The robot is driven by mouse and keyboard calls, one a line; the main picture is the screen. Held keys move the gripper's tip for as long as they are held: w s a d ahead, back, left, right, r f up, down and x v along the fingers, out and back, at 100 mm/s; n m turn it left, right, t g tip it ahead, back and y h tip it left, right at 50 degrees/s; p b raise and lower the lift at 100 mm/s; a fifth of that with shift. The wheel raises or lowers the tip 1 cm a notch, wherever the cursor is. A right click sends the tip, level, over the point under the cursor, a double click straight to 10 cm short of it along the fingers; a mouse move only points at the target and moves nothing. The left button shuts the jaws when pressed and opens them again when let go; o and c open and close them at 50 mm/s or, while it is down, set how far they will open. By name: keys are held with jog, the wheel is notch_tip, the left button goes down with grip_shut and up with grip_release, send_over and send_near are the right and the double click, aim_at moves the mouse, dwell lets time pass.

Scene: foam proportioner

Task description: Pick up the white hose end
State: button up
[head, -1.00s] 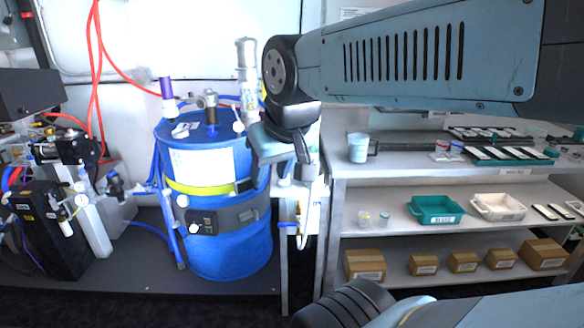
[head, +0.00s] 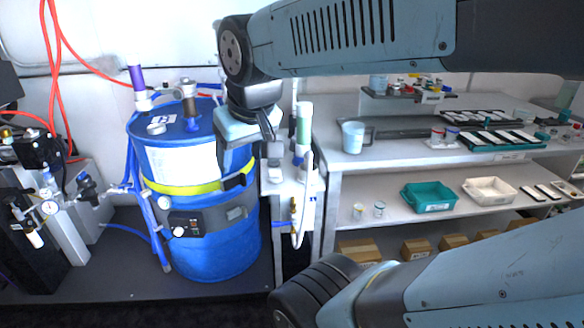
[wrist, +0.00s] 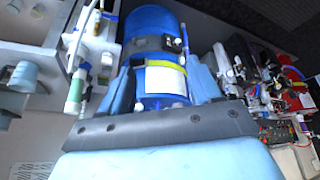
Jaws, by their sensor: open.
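The white hose (head: 307,200) hangs in a loop at the front of the small white stand, right of the blue drum. A brass-coloured fitting (head: 293,208) shows at the short side of the loop; the exact hose end is too small to make out. In the wrist view a pale hose (wrist: 79,40) runs at upper left. My gripper (head: 250,160) is open and empty, above and left of the hose, in front of the drum's right side. In the wrist view its two fingers (wrist: 161,92) stand apart, with the drum between and beyond them.
The blue drum (head: 195,245) with a yellow band stands left of the hose. A green-and-white cylinder (head: 304,125) rises above the stand. Metal shelves (head: 335,215) with trays and boxes are on the right. Pumps and red hoses are at left.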

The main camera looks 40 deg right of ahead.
jog(key=w+d+f+n+g+h, duration=0.2)
jog(key=w+d+f+g+h, duration=0.35)
jog(key=d+f, duration=0.45)
jog(key=n+t+h, duration=0.4)
jog(key=n+h, duration=0.8)
jog(key=n, duration=0.6)
send_near(312, 159)
jog(key=w+d, duration=0.1)
jog(key=d, duration=0.1)
jog(key=w+d+f, duration=0.1)
jog(key=d, duration=0.1)
jog(key=w+d, duration=0.1)
jog(key=d, duration=0.1)
jog(key=shift+w+f, duration=0.1)
jog(key=shift+f, duration=0.15)
jog(key=shift+r+x, duration=0.15)
jog(key=shift+x, duration=1.2)
jog(key=shift+r+x, duration=0.1)
jog(key=shift+x, duration=1.25)
jog(key=shift+c, duration=0.3)
grip_shut()
